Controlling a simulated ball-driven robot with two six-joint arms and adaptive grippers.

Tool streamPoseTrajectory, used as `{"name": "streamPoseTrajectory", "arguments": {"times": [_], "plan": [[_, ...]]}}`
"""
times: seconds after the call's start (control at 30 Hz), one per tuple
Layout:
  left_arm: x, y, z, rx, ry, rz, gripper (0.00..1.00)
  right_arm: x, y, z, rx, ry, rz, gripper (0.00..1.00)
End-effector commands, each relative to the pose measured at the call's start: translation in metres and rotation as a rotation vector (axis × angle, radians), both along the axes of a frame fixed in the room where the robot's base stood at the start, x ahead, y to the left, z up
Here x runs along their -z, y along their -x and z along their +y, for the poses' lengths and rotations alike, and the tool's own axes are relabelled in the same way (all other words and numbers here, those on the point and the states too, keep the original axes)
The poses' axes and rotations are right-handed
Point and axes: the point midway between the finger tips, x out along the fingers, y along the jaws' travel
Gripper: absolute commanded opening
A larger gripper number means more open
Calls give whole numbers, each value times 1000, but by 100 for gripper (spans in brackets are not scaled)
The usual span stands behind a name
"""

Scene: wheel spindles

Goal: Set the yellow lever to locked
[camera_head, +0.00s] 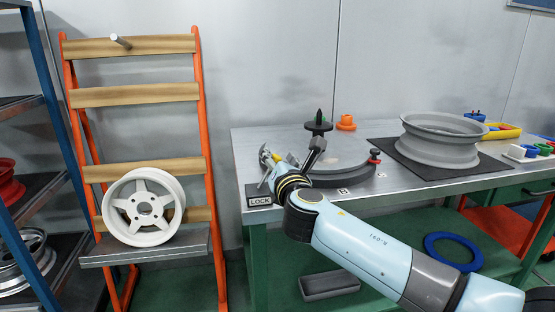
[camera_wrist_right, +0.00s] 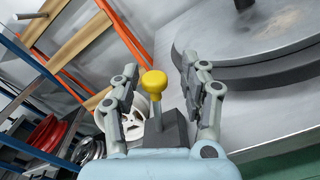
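The yellow lever shows in the right wrist view as a round yellow knob (camera_wrist_right: 154,82) on a short grey stem, rising from a dark grey block (camera_wrist_right: 170,128). My right gripper (camera_wrist_right: 160,74) is open, with one finger on each side of the knob and a visible gap to both. In the head view my right gripper (camera_head: 290,153) is over the bench's left front corner, and the lever is mostly hidden by it. A LOCK label (camera_head: 259,201) sits on the bench's front edge just below. My left gripper is not in view.
A round grey plate (camera_head: 345,152) with a black cone (camera_head: 318,124) lies right of my gripper. A grey wheel (camera_head: 442,138) rests on a dark mat. An orange rack holds a white wheel (camera_head: 143,207).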

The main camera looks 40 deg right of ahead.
Motion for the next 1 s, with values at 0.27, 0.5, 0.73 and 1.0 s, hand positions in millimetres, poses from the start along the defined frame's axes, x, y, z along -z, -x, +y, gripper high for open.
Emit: {"name": "streamPoseTrajectory", "arguments": {"times": [0.27,0.5,0.73,1.0], "plan": [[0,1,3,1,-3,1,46,-2,0,1,-2,1,-4,47],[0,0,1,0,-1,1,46,-1,31,20,-2,-1,-2,47],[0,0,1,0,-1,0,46,-1,75,46,-1,-2,0,47],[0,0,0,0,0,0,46,-1,101,62,0,0,-2,47]]}}
